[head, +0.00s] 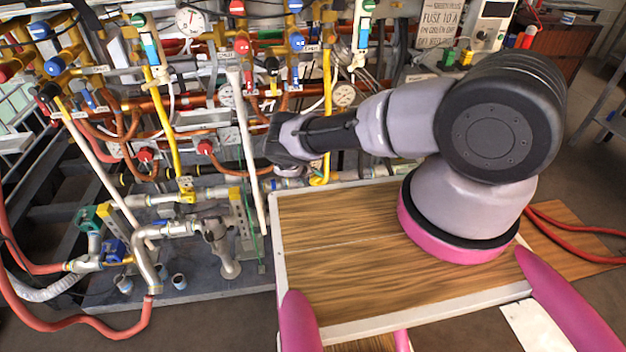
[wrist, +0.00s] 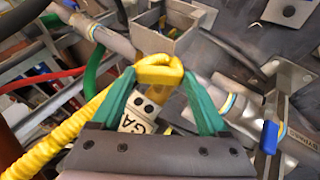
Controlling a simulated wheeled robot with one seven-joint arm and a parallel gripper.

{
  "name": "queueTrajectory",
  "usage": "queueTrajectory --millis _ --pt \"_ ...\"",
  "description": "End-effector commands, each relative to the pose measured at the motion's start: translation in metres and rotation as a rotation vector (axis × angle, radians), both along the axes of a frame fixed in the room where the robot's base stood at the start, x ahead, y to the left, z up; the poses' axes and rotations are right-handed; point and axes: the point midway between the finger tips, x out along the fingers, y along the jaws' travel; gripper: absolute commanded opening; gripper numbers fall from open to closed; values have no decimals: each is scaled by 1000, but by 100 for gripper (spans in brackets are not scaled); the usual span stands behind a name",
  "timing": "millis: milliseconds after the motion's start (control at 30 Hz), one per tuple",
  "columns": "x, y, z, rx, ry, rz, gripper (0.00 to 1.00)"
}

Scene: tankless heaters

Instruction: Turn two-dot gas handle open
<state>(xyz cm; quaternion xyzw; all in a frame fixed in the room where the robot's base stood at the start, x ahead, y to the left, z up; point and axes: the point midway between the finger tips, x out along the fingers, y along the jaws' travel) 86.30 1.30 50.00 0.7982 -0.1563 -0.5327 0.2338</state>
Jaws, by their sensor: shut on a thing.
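In the wrist view, my gripper (wrist: 160,84) has its two green fingers on either side of a yellow handle (wrist: 158,72) and is shut on it. The rest of the label is hidden by the gripper body. In the head view, my gripper (head: 277,147) reaches left into the pipework; its fingertips and the held handle cannot be made out there.
A yellow corrugated hose (wrist: 65,130) runs close along the left finger. A grey metal bracket (wrist: 168,28) stands just beyond the handle, and a pipe with a blue lever (wrist: 270,137) is at right. Dense pipes, hoses and gauges (head: 190,21) fill the head view's left.

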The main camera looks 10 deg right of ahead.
Motion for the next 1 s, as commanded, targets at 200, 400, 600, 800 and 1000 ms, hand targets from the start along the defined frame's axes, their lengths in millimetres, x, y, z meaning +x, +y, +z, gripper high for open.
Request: queueTrajectory --millis 200,400,600,800,1000 --pt "-2 0 -1 1 3 -1 22" --pt "-1 0 -1 1 2 -1 100" --pt "-1 2 2 1 0 0 100" --pt "-10 16 22 2 0 1 100" --pt "-26 36 54 3 0 -1 100"
